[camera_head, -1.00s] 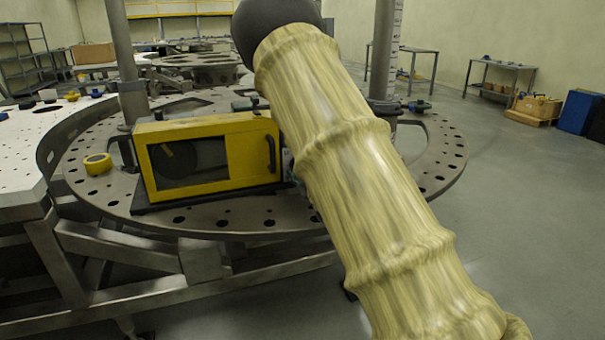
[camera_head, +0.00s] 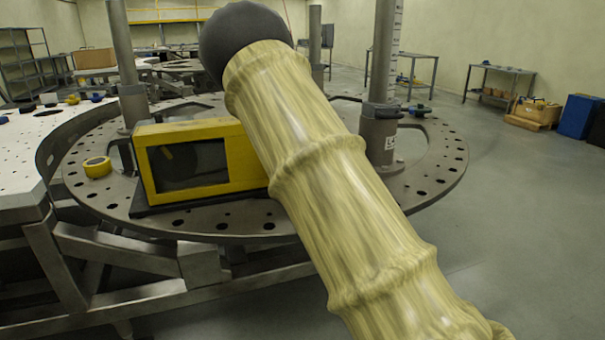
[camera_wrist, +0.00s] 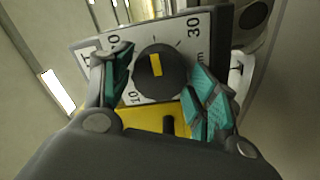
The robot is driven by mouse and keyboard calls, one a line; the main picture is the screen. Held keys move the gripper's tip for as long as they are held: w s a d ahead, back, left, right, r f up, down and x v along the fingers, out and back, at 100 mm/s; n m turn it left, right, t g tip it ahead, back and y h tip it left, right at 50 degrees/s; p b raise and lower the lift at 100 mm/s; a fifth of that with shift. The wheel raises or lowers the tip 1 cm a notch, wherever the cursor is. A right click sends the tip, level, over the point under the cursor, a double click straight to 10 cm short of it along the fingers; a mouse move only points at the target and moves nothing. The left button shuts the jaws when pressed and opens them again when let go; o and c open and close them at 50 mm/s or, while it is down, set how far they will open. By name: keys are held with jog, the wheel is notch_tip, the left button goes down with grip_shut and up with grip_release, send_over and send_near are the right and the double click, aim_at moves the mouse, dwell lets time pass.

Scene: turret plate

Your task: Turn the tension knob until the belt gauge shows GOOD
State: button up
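In the wrist view, a round black knob (camera_wrist: 162,76) with a yellow pointer mark sits on a white scale plate (camera_wrist: 191,30) carrying numbers such as 10 and 30. The yellow mark points roughly up in that view. My gripper (camera_wrist: 163,68) is open, with one teal-padded finger on each side of the knob. I cannot tell whether either pad touches it. In the head view, a yellow-framed box (camera_head: 222,129) with a dark window stands on the round plate. My arm hides the knob and gripper there. No readable belt gauge shows.
The round turret plate (camera_head: 235,226) has many holes and upright grey posts (camera_head: 378,135). A yellow tape-like roll (camera_head: 97,167) lies at its left. A white perforated table (camera_head: 22,150) adjoins on the left.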

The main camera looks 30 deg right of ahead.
jog(key=shift+o, duration=0.7)
jog(key=shift+s, duration=0.1)
jog(key=v, duration=1.1)
jog(key=shift+s+a, duration=0.15)
jog(key=shift+s, duration=0.2)
